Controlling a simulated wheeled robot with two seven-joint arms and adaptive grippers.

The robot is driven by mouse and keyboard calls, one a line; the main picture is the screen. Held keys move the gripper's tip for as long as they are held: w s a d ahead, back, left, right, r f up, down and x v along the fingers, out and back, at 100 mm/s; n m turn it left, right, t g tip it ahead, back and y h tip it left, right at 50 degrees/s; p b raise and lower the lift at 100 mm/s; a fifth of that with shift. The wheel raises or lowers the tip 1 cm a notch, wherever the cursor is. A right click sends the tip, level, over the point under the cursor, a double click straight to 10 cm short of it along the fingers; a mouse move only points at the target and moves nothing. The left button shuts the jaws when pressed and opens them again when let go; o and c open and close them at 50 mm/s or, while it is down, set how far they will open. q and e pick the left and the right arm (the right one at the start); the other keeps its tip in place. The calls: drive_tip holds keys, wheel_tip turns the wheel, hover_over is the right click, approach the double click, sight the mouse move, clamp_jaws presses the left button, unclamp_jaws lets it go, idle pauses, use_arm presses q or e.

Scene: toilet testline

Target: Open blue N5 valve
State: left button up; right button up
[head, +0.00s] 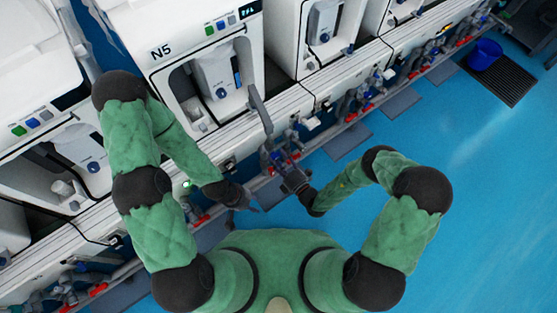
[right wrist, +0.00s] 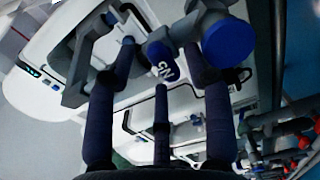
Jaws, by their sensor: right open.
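In the right wrist view, a blue round knob (right wrist: 228,42) and a blue disc with pale lettering (right wrist: 163,62) sit on grey valve fittings near the fingertips. The lettering is turned and only partly readable, perhaps N5. My right gripper (right wrist: 160,78) is open, its dark fingers spread around the disc's area; contact cannot be told. In the head view, my right gripper (head: 294,180) is at the pipe fittings (head: 275,157) below the machine labelled N5 (head: 160,51). My left gripper (head: 240,198) is lower left of it, apart from those fittings; its finger opening is unclear.
White machines stand in a row along a pale ledge (head: 295,95), with pipes and red-handled fittings (head: 352,116) below. A blue bucket (head: 485,53) stands by a dark floor grate (head: 505,80). The blue floor at right is open.

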drive_tip(key=shift+w, duration=0.1)
clamp_jaws()
drive_tip(key=shift+n, duration=0.3)
drive_tip(key=n+p, duration=0.1)
drive_tip(key=n, duration=0.2)
drive_tip(key=shift+a+n+p, duration=0.15)
drive_tip(key=shift+n+p, duration=0.15)
drive_tip(key=shift+p, duration=0.1)
drive_tip(key=n, duration=0.2)
drive_tip(key=n+p, duration=0.1)
drive_tip(key=n, duration=0.1)
drive_tip(key=shift+s+n, duration=0.2)
drive_tip(key=shift+n, duration=0.1)
drive_tip(key=n+p, duration=0.1)
drive_tip(key=n, duration=0.1)
drive_tip(key=n+p, duration=0.1)
drive_tip(key=n, duration=0.2)
drive_tip(key=shift+s+a+f, duration=0.1)
drive_tip(key=shift+a+f, duration=0.05)
drive_tip(key=shift+f, duration=0.05)
drive_tip(key=shift+f+n+p, duration=0.15)
drive_tip(key=shift+n+p, duration=0.2)
drive_tip(key=shift+n, duration=1.65)
